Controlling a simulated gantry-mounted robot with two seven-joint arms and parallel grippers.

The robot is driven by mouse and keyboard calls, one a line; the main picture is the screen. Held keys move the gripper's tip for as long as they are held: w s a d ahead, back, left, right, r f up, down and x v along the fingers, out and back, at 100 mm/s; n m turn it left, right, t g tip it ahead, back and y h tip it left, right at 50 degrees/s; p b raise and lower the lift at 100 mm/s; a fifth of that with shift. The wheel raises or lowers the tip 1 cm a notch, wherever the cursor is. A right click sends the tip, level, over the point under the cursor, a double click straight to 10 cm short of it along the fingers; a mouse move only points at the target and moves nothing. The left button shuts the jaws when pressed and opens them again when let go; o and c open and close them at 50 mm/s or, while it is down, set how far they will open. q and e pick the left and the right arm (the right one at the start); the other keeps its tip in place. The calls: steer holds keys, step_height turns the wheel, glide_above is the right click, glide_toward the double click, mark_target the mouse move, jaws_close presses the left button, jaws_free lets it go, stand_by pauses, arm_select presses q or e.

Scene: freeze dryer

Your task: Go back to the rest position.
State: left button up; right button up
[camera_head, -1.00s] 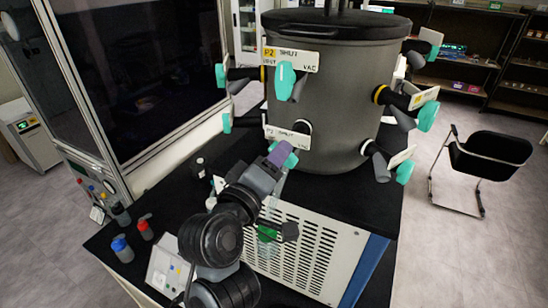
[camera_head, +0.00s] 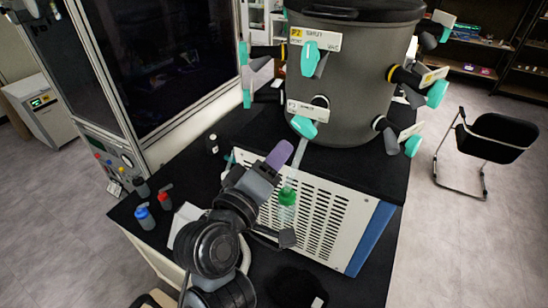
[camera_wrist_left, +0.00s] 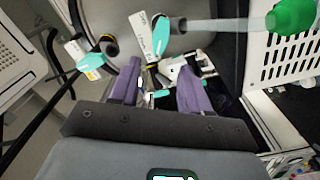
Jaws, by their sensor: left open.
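My left gripper (camera_head: 278,155) is in front of the freeze dryer's grey drum (camera_head: 365,90), over the vented white unit (camera_head: 330,225). In the left wrist view its two purple fingers (camera_wrist_left: 157,88) stand apart with nothing held between them. Drum valves with teal handles (camera_wrist_left: 158,34) and white tags show beyond the fingertips. A clear tube with a green cap (camera_head: 287,197) shows beside the gripper in the head view. Its green cap (camera_wrist_left: 290,18) is at the top right in the wrist view, apart from the fingers. My right gripper is not in view.
A blue-capped bottle (camera_head: 145,218) and a red bottle (camera_head: 164,203) stand at the left of the black bench (camera_head: 128,210). A glass-fronted cabinet (camera_head: 165,60) is behind them. A black chair (camera_head: 490,135) stands on open floor at right.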

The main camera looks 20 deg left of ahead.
arm_select(q)
steer(key=s+a+f+m+g, duration=0.1)
steer(key=s+a+f+g, duration=0.15)
steer(key=f, duration=0.65)
steer(key=s+a+f+m+g+y, duration=0.1)
steer(key=s+f+g, duration=0.15)
steer(key=f, duration=0.65)
steer(key=s+a+f+g, duration=0.2)
steer(key=s+f, duration=0.2)
steer(key=f, duration=0.6)
steer(key=s+a+f+m+g+y, duration=0.1)
steer(key=s+f+m+g, duration=0.3)
steer(key=s+f+m, duration=0.3)
steer(key=s+a+f+m+g, duration=0.1)
steer(key=s+f+m+g, duration=0.3)
steer(key=s, duration=0.6)
steer(key=w+p+v, duration=0.2)
steer(key=p+v, duration=0.9)
steer(key=p, duration=0.1)
steer(key=shift+w+r+t, duration=0.4)
steer(key=shift+w+r, duration=0.25)
steer(key=shift+w, duration=0.15)
steer(key=shift+d, duration=0.15)
